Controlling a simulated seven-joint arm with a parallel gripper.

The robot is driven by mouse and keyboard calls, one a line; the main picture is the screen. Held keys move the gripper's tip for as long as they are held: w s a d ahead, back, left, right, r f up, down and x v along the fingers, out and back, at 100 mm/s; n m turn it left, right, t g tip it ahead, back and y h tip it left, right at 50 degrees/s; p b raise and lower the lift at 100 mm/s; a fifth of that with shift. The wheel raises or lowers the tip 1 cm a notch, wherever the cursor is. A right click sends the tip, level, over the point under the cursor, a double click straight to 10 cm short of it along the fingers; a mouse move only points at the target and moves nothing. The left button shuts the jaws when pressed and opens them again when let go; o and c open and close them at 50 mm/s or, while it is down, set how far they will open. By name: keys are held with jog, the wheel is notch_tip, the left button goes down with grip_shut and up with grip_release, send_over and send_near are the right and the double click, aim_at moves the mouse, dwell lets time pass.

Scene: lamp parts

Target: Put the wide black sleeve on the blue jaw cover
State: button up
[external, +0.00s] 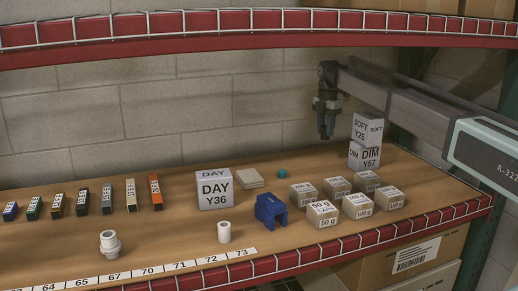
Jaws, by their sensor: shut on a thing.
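The blue jaw cover (270,210) stands on the wooden shelf, right of the middle, near the front edge. It is a blocky blue part with an open gap at its lower front. My gripper (326,134) points down above the back of the shelf, behind and to the right of the jaw cover and well above it. It is shut on a dark thing that blends with the dark fingers, so its shape is unclear. I cannot make out the wide black sleeve for sure; the held thing may be it.
Two boxes are stacked (364,142) right of my gripper. Several small weight boxes (322,213) stand right of the jaw cover. A DAY box (214,190), a white cylinder (224,232) and a white stepped part (109,244) stand left. A wire rail (330,252) edges the front.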

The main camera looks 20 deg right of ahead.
jog(key=s+a+r+n, duration=0.1)
jog(key=s+a+r, duration=0.15)
jog(key=a, duration=0.65)
jog(key=s+a+r+n, duration=0.1)
jog(key=s+a, duration=0.2)
jog(key=a, duration=0.6)
jog(key=s+a+r+n, duration=0.1)
jog(key=s+a, duration=0.2)
jog(key=a, duration=0.5)
notch_tip(320, 180, up, 2)
jog(key=m, duration=0.5)
send_over(271, 200)
jog(key=shift+f, duration=4.7)
jog(key=o, duration=1)
jog(key=shift+f, duration=0.15)
